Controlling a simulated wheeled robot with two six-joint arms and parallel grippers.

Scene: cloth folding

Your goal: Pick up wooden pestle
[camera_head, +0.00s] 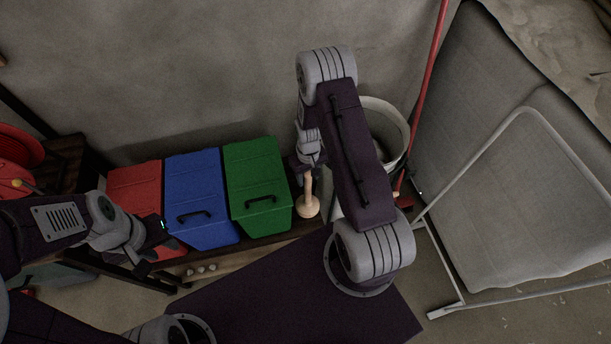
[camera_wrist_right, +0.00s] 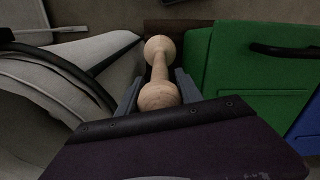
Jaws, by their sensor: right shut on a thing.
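The wooden pestle (camera_head: 308,205) is pale, with a round knob at each end. In the head view it stands upright at the right end of the wooden shelf, beside the green bin. My right gripper (camera_head: 307,172) reaches down over its upper part. In the right wrist view my right gripper (camera_wrist_right: 156,92) is shut around the pestle (camera_wrist_right: 159,66), one finger on each side near the closer knob. I cannot tell whether the pestle's base touches the shelf. My left gripper (camera_head: 160,240) is at the left, in front of the red and blue bins; its fingers are unclear.
A green bin (camera_head: 256,180), a blue bin (camera_head: 198,190) and a red bin (camera_head: 133,185) stand in a row on the wooden shelf (camera_head: 290,236). A white bucket (camera_head: 392,112) stands behind my right arm. A red broom and a grey folding bed (camera_head: 510,180) are at the right.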

